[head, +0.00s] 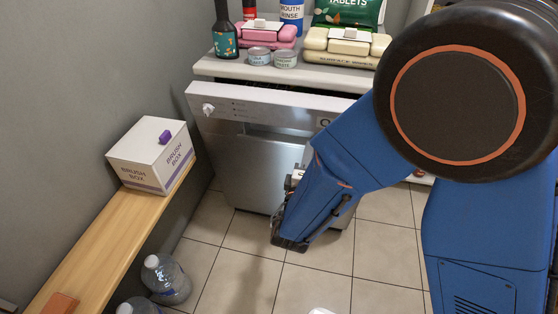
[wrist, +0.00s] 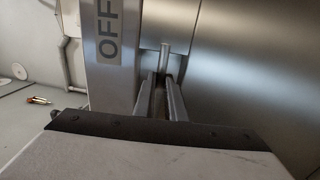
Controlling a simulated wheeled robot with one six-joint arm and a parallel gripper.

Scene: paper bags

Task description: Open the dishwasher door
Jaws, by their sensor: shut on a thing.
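The dishwasher (head: 245,165) stands under the white counter in the head view. Its silver door leans slightly outward at the top, with a dark gap between the door's top edge and the counter. In the wrist view the door's control strip (wrist: 108,50) carries an "OFF" label, and the plain door front (wrist: 240,60) fills the right side. My gripper (wrist: 160,88) is shut on a thin metal part of the door beside the strip, which looks like the door handle (wrist: 164,58).
The counter (head: 270,71) holds a dark bottle, tins, soap packs and a green tablets bag. A wooden bench (head: 110,235) along the left wall bears a white brush box (head: 150,155). Clear plastic bottles (head: 165,278) stand beside it. Tiled floor before the door is mostly clear.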

